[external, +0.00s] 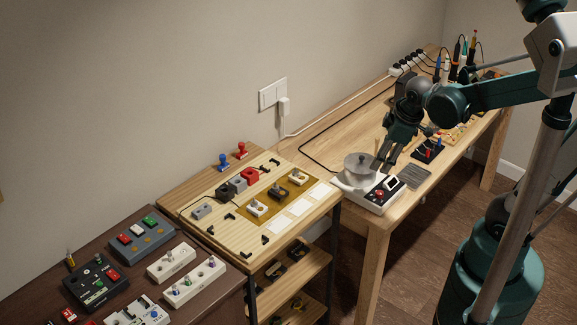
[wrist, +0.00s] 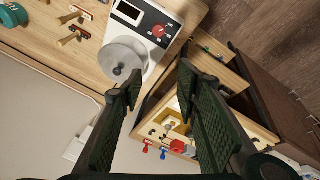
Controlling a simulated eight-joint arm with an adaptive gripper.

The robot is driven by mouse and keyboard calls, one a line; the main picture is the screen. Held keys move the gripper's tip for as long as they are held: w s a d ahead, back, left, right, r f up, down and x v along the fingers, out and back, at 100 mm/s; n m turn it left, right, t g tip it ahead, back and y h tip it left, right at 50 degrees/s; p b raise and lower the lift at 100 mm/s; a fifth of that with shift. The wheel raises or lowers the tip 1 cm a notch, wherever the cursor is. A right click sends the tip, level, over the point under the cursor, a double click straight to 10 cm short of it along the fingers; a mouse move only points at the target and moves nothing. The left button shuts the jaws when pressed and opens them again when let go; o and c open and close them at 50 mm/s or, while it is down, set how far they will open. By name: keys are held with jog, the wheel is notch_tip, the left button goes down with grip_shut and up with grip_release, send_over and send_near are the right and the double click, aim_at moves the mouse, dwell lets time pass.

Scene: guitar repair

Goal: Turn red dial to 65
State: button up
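The red dial (external: 379,193) sits on the front panel of a white device (external: 371,206) at the near end of the light wooden table. In the wrist view the red dial (wrist: 158,31) is near the top, surrounded by tick marks; its reading is too small to tell. A grey lidded pot (external: 360,167) stands on the device beside the panel. My gripper (external: 384,164) hangs above and behind the panel, near the pot and apart from the dial. In the wrist view its two dark fingers (wrist: 160,86) are spread with nothing between them.
A lower workbench (external: 250,215) with pedal parts stands to the left. A wall outlet (external: 273,94) is behind.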

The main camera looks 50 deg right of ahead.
aim_at(380, 192)
jog(key=shift+w+d+f+n+g+p, duration=0.1)
jog(key=shift+d+f+n+g+p, duration=0.4)
jog(key=shift+f+n, duration=0.65)
jog(key=shift+w+d+f+n+g+p, duration=0.1)
jog(key=shift+d+f+n+g+p, duration=0.4)
jog(key=shift+f, duration=1)
jog(key=shift+w+d+f+n+g+p, duration=0.1)
jog(key=shift+d+f+n+g+p, duration=0.1)
jog(key=shift+d+f+n+g, duration=0.75)
jog(key=shift+a+f+t, duration=0.3)
jog(key=shift+f+t, duration=0.05)
jog(key=shift+f, duration=0.25)
jog(key=shift+w+d+f+b, duration=0.15)
jog(key=shift+f+b, duration=0.4)
jog(key=shift+f, duration=1.3)
jog(key=shift+w+f+b, duration=0.1)
jog(key=shift+f+b, duration=0.45)
jog(key=shift+f, duration=1.3)
jog(key=c, duration=0.9)
